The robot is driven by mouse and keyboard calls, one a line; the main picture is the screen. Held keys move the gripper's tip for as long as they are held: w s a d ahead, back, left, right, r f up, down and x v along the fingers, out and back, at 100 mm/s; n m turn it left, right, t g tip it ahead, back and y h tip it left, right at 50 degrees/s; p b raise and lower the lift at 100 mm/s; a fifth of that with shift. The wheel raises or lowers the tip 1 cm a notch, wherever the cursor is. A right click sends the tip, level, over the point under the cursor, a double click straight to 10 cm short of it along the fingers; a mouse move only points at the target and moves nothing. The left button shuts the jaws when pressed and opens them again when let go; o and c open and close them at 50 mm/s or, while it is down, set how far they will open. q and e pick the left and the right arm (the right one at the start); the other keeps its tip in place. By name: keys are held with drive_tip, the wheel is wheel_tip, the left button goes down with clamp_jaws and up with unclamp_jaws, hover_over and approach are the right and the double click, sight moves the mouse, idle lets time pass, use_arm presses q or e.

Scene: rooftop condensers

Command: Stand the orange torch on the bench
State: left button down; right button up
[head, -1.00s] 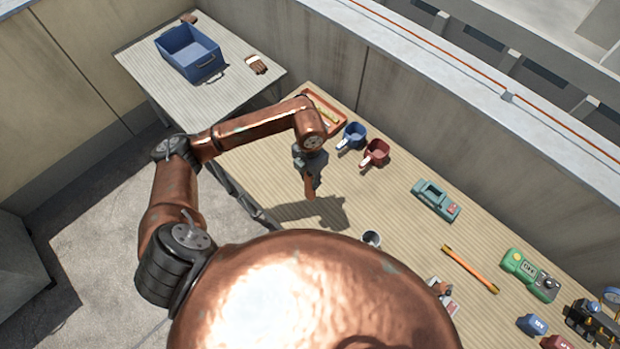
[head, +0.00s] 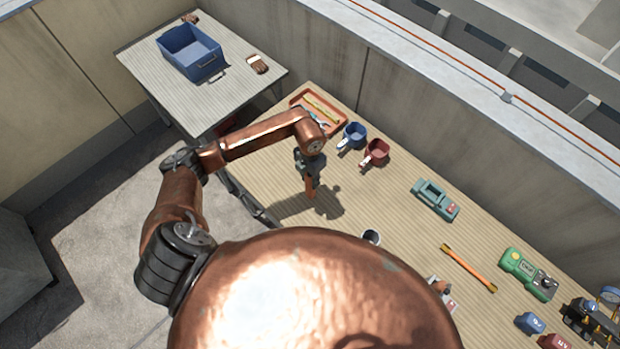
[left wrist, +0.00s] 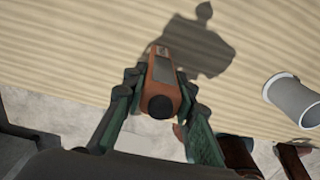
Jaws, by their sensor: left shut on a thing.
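My left gripper (head: 310,178) is shut on the orange torch (head: 310,190) above the left part of the bench (head: 385,205). In the left wrist view, the torch (left wrist: 161,72) sits between the two green-grey fingers (left wrist: 155,105); its dark round end faces the camera and a grey panel shows on its side. In the head view the torch points down from the fingers, roughly upright. Its shadow lies close by on the bench; I cannot tell whether its lower end touches.
Blue (head: 354,135) and red (head: 377,152) handled cups and an orange tray (head: 318,108) lie behind. A teal tool (head: 435,199), an orange rod (head: 468,268) and a green meter (head: 528,272) lie right. A blue bin (head: 190,52) sits on another table.

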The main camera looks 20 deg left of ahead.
use_arm(q)
drive_tip(key=c, duration=1.6)
unclamp_jaws()
drive_tip(key=shift+r, duration=0.2)
wheel_tip(320, 180, up, 12)
drive_tip(key=shift+f+b, duration=0.1)
drive_tip(key=shift+b, duration=0.5)
